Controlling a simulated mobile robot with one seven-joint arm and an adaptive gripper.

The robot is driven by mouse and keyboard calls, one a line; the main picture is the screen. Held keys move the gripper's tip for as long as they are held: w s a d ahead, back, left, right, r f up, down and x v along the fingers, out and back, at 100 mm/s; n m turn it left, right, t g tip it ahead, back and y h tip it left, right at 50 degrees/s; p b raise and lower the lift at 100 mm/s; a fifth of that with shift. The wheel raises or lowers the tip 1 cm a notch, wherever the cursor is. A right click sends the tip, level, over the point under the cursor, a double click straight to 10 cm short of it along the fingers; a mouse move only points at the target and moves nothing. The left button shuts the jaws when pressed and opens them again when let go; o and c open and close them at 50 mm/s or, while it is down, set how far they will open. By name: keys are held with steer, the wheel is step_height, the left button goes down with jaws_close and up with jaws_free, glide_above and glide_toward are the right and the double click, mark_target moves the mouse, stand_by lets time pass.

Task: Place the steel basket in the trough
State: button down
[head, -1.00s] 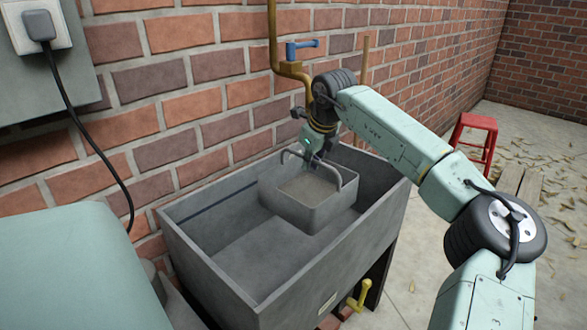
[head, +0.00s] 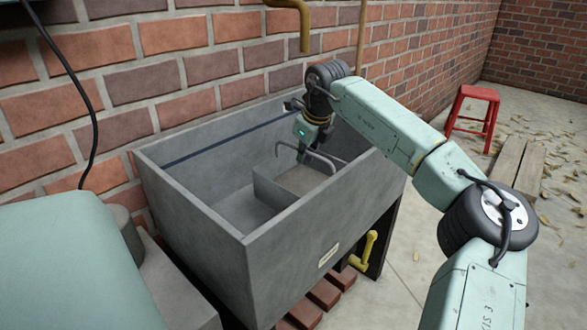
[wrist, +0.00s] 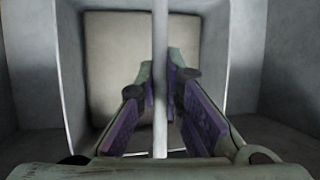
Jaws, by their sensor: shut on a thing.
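The steel basket (head: 270,189) is a grey open box with an arched handle (head: 320,160). It is inside the grey trough (head: 300,240), toward its right end, with its rim below the trough's rim. My gripper (head: 303,155) reaches down from above and is shut on the handle. In the wrist view, the purple-padded fingers of my gripper (wrist: 161,95) stand on both sides of the handle bar (wrist: 160,50), over the basket's tan inside floor (wrist: 115,60). The basket's underside is hidden, so I cannot tell whether it touches the trough floor.
A brick wall (head: 190,70) stands close behind the trough, with a brass pipe (head: 303,30) hanging above. The trough's left part is empty. A red stool (head: 474,110) stands at the far right.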

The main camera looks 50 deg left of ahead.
mark_target(303, 186)
step_height(303, 186, down, 11)
steer(key=shift+r+b, duration=0.2)
steer(key=shift+b, duration=0.2)
steer(key=c, duration=2.2)
jaws_free()
steer(key=shift+f, duration=0.15)
steer(key=o, duration=0.5)
